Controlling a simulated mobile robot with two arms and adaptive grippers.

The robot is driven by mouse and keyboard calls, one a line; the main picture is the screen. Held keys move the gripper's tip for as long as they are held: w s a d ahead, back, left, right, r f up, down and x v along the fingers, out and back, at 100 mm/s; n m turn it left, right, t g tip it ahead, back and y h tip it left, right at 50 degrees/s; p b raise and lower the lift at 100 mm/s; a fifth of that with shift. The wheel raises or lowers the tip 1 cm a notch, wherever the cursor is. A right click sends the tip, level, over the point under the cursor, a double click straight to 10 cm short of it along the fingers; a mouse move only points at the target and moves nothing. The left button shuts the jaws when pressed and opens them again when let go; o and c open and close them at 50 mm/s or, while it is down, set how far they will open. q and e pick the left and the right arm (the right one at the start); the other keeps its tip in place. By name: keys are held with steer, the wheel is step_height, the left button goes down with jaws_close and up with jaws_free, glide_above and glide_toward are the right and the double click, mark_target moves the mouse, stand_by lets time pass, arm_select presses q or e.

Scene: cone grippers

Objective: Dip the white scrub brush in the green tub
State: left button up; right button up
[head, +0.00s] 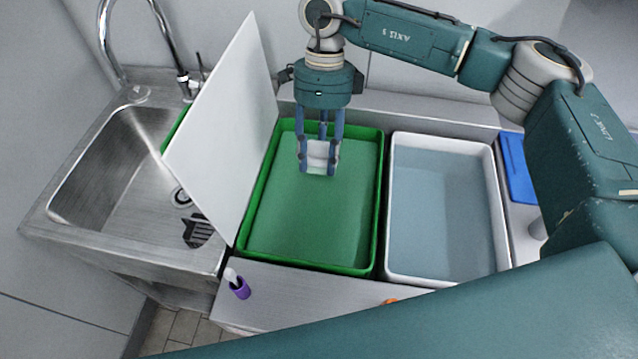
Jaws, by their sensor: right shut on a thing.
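The green tub (255,205) stands on the counter in the middle of the head view, with green liquid in it. My right gripper (318,158) points down over the far half of the tub. Its fingers are shut on the white scrub brush (317,152). The brush's lower end looks pale green and is at or just in the liquid; I cannot tell how deep. The fingers hide the brush's sides. My left gripper is not in view.
A white tub (391,230) with grey-blue liquid stands right of the green one. A tall white board (225,130) stands tilted between the green tub and the steel sink (110,205). A purple item (240,288) is at the counter's front. A blue item (516,168) lies far right.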

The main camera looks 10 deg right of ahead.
mark_target(319, 156)
stand_by(0.3)
steer(key=shift+r+p, duration=0.9)
steer(key=shift+r, duration=1.15)
